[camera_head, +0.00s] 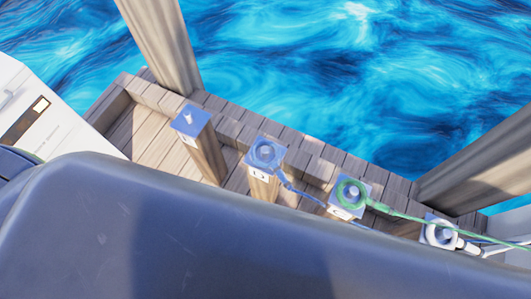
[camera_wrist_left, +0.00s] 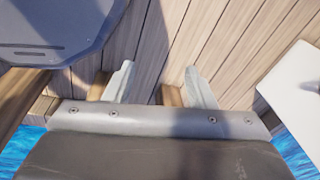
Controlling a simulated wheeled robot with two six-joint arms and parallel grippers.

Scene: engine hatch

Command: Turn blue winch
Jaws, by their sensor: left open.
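No part that I can clearly tell to be a blue winch shows. In the head view a blue rope coil (camera_head: 265,153) sits around the peg of a short wooden post with a blue top plate, and its rope runs right. A post to its left has a blue plate with a bare peg (camera_head: 188,117). In the wrist view my left gripper (camera_wrist_left: 160,85) is open and empty, its two pale fingers apart above wooden planks. It does not show in the head view. My right gripper is in neither view.
A green rope coil (camera_head: 351,194) and a white rope coil (camera_head: 440,234) sit on posts farther right. Tall wooden piles (camera_head: 163,45) rise from the dock edge, with water beyond. A white panel (camera_head: 50,110) stands at left. A large dark smooth surface hides the lower head view.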

